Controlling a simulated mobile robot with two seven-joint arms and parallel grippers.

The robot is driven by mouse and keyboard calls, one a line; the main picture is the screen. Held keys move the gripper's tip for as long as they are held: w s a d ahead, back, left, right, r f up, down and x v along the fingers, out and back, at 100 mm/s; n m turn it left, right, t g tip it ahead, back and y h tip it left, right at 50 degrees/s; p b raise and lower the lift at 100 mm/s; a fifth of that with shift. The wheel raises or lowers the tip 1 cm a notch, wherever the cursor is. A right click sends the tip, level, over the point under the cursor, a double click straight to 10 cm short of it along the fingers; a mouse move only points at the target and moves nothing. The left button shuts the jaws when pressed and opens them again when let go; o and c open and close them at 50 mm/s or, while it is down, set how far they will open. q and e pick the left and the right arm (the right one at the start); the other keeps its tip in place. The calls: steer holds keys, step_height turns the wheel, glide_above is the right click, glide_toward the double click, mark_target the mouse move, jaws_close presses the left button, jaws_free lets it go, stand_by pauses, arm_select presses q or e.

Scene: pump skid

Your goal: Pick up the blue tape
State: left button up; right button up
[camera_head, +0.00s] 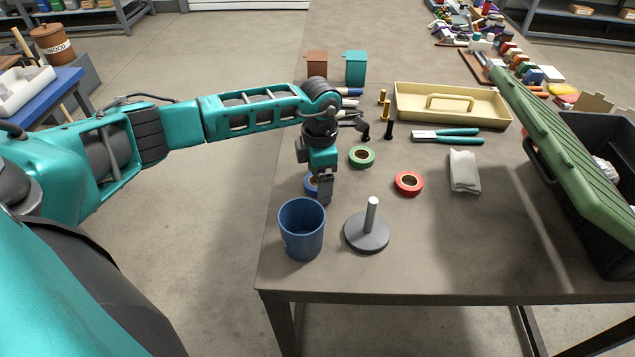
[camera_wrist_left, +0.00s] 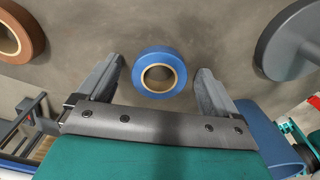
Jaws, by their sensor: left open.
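The blue tape (camera_head: 309,186) is a roll lying flat on the table, partly hidden behind my left gripper (camera_head: 325,200) in the head view. In the left wrist view the blue tape (camera_wrist_left: 159,54) shows whole, with a tan core. My left gripper (camera_wrist_left: 159,72) points down with its fingers apart, one on each side of the roll in that view. Nothing is held between them. I cannot tell how high the fingertips are above the table. My right gripper is not in view.
A blue cup (camera_head: 301,245) stands close to the gripper, with a grey post stand (camera_head: 367,234) beside it. Green tape (camera_head: 362,150), red tape (camera_head: 408,191), pliers (camera_head: 448,136) and a folded cloth (camera_head: 464,170) lie farther off. A green-lidded toolbox (camera_head: 560,150) is at right.

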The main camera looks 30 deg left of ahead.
arm_select(q)
steer(key=c, duration=1)
steer(key=shift+r, duration=0.15)
